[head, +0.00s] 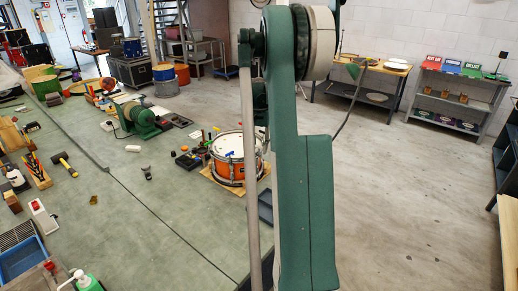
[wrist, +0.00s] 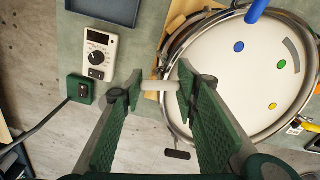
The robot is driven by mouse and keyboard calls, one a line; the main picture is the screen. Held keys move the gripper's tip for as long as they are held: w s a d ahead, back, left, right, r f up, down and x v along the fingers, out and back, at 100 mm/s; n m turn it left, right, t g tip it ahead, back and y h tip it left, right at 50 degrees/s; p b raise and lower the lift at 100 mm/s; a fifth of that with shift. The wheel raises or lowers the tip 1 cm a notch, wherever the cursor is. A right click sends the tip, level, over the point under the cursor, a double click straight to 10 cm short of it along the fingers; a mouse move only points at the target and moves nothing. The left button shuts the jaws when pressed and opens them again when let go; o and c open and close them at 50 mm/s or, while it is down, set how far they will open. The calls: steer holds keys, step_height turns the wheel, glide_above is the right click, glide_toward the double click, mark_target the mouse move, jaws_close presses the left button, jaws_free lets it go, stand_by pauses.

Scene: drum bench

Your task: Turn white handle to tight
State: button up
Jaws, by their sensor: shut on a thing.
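The orange drum (head: 228,172) with a white head and metal rim stands on the bench in the head view. Its rim and head (wrist: 240,75) fill the right of the wrist view. The white handle (wrist: 158,87) sticks out at the drum's left edge in the wrist view. My gripper (wrist: 159,88) has its two green fingers on either side of this handle and is shut on it. Any marking for tight is not readable. In the head view my arm hides the gripper and the handle.
In the wrist view a blue handle (wrist: 257,9) shows at the drum's top edge and a black piece (wrist: 177,154) lies below the fingers. A meter with a dial (wrist: 98,50) and a green switch box (wrist: 82,89) are to the left. A mallet (head: 64,162) lies on the bench.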

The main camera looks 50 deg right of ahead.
steer(key=m, duration=0.5)
steer(key=shift+m, duration=0.3)
steer(key=m, duration=0.5)
steer(key=shift+m+b, duration=0.3)
steer(key=m, duration=0.5)
steer(key=shift+m, duration=2.4)
steer(key=o, duration=0.9)
steer(key=shift+r, duration=0.1)
